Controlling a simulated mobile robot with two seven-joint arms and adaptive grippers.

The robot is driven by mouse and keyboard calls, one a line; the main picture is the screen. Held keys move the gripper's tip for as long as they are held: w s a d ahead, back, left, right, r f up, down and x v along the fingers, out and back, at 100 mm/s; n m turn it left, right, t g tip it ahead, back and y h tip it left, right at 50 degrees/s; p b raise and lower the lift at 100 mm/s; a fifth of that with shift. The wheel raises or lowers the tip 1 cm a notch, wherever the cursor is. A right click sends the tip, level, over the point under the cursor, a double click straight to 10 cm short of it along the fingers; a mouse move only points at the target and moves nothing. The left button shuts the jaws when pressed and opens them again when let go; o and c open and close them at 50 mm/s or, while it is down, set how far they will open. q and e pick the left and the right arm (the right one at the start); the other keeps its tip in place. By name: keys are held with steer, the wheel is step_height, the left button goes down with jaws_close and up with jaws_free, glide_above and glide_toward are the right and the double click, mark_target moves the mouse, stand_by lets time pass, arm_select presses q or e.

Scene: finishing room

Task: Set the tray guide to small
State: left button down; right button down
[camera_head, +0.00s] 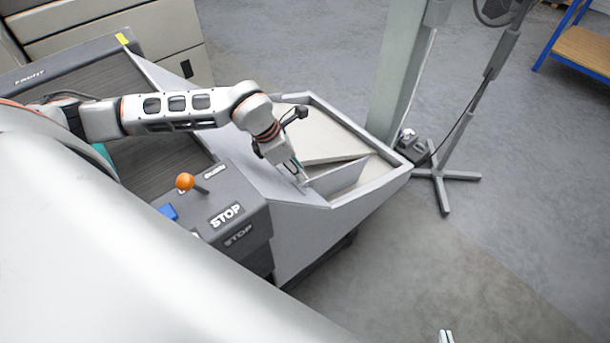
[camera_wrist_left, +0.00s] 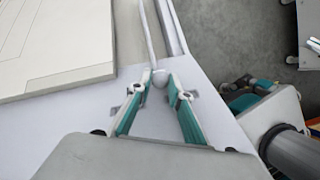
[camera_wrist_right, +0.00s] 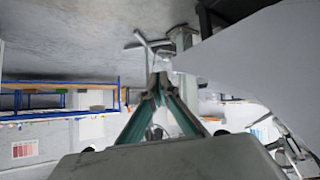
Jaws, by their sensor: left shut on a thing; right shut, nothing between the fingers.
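The tray (camera_head: 378,194) is a light grey box at the machine's right end, with a pale stack of sheets (camera_head: 325,138) lying in it. The tray guide (camera_head: 343,178) is a thin upright grey plate, apart from the stack on its near side. In the left wrist view the guide (camera_wrist_left: 148,35) is a thin bar ending in a round knob (camera_wrist_left: 160,77). My left gripper (camera_head: 301,180) is at the guide's left end, its fingertips shut on that knob. My right gripper (camera_head: 446,337) barely shows at the bottom edge; in the right wrist view (camera_wrist_right: 160,78) it is shut and empty.
A dark panel with an orange-knobbed lever (camera_head: 185,182) and STOP labels stands left of the tray. A grey post (camera_head: 404,65) rises behind the tray, and a stand with splayed feet (camera_head: 443,176) is to its right.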

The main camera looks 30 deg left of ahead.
arm_select(q)
steer(key=a, duration=0.2)
steer(key=w+a, duration=0.2)
steer(key=a, duration=0.1)
steer(key=shift+a+f+b, duration=0.1)
steer(key=shift+a+b, duration=0.2)
steer(key=shift+w+a, duration=0.15)
steer(key=shift+a, duration=0.15)
steer(key=c, duration=1.9)
jaws_free()
steer(key=v, duration=1.2)
steer(key=shift+d, duration=0.1)
